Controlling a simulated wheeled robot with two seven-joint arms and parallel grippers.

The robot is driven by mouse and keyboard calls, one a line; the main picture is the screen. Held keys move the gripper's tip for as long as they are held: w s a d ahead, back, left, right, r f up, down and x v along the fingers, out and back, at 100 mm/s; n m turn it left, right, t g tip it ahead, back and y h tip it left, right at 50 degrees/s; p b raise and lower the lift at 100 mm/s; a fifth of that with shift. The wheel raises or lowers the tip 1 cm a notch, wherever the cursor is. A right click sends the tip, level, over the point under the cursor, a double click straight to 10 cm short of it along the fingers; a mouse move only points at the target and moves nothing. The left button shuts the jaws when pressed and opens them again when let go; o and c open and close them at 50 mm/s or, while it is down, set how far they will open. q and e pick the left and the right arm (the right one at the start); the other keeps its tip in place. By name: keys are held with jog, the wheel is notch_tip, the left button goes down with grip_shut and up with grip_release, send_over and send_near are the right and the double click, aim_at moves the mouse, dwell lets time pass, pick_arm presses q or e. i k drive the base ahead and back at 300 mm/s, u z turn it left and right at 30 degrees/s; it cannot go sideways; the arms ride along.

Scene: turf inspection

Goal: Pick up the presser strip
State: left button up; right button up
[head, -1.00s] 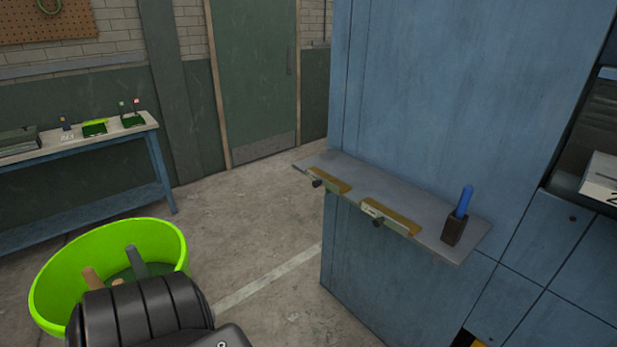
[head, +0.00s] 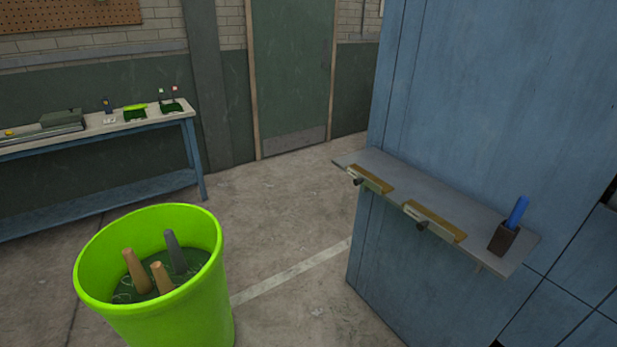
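No object in the head view can be named for certain as the presser strip. Two tan strips with dark knobs, a far one (head: 374,180) and a near one (head: 437,222), sit along the front edge of a grey shelf (head: 455,203) on a blue cabinet. A long grey item (head: 38,134) with a yellow spot lies at the left of the back bench; its details are too small to tell. Neither of my grippers is in view, so their states do not show.
A bright green bucket (head: 205,308) holding several pegs stands on the floor in front. A blue-legged bench (head: 150,123) with small green items stands along the left wall. A dark holder with a blue-handled tool (head: 517,212) is on the shelf. Floor between bucket and cabinet is clear.

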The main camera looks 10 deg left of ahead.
aim_at(361, 175)
jog(key=z, duration=2.05)
jog(key=i, duration=1.35)
jog(key=u, duration=1.7)
